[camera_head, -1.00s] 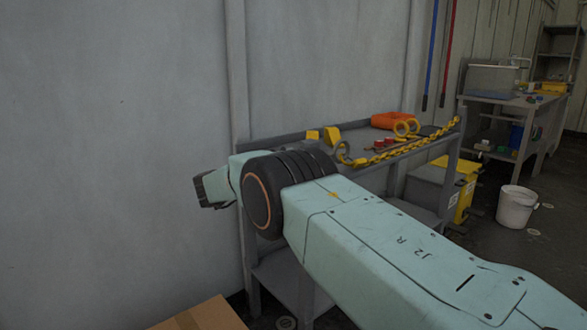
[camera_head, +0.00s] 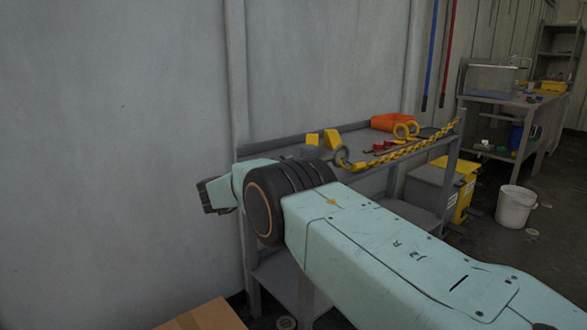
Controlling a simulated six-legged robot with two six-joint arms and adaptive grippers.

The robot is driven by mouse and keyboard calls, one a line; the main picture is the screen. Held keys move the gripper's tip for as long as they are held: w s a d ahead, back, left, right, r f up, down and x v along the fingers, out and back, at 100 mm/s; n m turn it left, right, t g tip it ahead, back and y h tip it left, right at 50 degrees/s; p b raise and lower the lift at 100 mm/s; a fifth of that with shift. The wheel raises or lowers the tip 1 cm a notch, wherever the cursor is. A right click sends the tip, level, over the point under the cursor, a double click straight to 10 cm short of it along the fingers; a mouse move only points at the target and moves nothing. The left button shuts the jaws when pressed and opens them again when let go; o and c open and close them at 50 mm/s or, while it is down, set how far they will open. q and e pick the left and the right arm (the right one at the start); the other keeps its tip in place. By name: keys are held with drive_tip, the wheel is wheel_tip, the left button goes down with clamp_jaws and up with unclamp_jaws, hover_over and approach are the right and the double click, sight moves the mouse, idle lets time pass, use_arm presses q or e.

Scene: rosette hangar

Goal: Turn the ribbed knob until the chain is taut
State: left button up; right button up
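A yellow chain (camera_head: 412,147) runs along the front edge of a grey bench, from a grey and yellow round piece (camera_head: 342,155) at its left end to the bench's right corner. It looks nearly straight; I cannot tell how taut it is. Two small yellow blocks (camera_head: 332,139) stand left of the round piece. I cannot make out a ribbed knob for certain. My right arm, pale green with a black ribbed joint, crosses in front of the bench from the lower right and hides part of it.
An orange bin (camera_head: 392,122) and small red items (camera_head: 383,146) lie on the bench (camera_head: 288,143). A cardboard box (camera_head: 203,317) is at the lower left. A grey wall is close behind.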

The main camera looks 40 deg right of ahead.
drive_tip(key=n+p, duration=0.1)
drive_tip(key=n, duration=2.3)
drive_tip(key=shift+n, duration=0.3)
idle(0.4)
drive_tip(key=shift+c, duration=0.3)
drive_tip(key=c, duration=1.2)
drive_tip(key=shift+m, duration=0.8)
drive_tip(key=shift+c, duration=0.2)
drive_tip(key=m+b, duration=0.4)
drive_tip(key=m, duration=0.9)
